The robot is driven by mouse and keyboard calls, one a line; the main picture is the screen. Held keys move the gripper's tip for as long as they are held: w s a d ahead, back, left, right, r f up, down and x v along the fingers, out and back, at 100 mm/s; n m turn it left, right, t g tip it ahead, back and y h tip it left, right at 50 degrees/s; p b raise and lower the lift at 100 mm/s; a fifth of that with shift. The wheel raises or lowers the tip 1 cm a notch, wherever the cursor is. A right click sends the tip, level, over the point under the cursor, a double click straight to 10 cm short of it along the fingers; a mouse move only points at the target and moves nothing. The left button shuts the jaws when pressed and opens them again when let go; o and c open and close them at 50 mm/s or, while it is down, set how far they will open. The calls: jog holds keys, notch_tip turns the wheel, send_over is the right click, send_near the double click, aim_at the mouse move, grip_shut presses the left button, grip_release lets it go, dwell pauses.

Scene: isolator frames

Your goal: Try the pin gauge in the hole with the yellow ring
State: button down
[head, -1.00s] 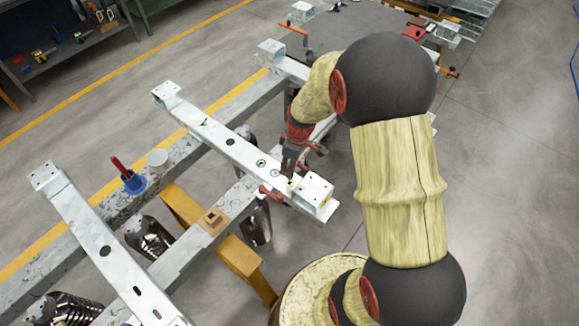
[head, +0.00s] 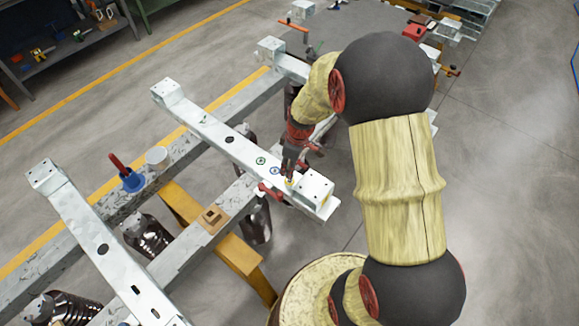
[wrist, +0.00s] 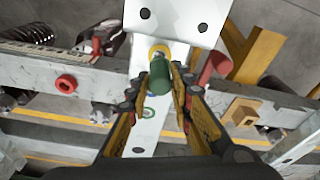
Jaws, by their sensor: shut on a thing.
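The pin gauge (wrist: 158,78) shows its green handle in the wrist view, held between both fingers of my gripper (wrist: 160,88). The yellow ring (wrist: 159,50) shows just beyond the handle, on the white beam (head: 188,115). The gauge's pin is hidden, so I cannot tell whether it is in the hole. In the head view my gripper (head: 290,172) is low over the beam's near end, by the end block. The blue ring (head: 275,170) and the green ring (head: 261,161) lie farther along the beam.
A red clamp (head: 270,192) sits at the beam's edge close to my gripper. The raised end block (head: 313,187) stands just to the right. A second white beam (head: 95,235) lies to the left. A wooden block (head: 213,218) rests on the grey rail.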

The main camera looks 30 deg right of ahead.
jog(key=shift+f+b, duration=1.3)
jog(key=shift+f, duration=0.45)
dwell(0.7)
jog(key=shift+r, duration=0.15)
dwell(0.3)
jog(key=shift+r+p, duration=2.4)
jog(key=shift+r, duration=1.25)
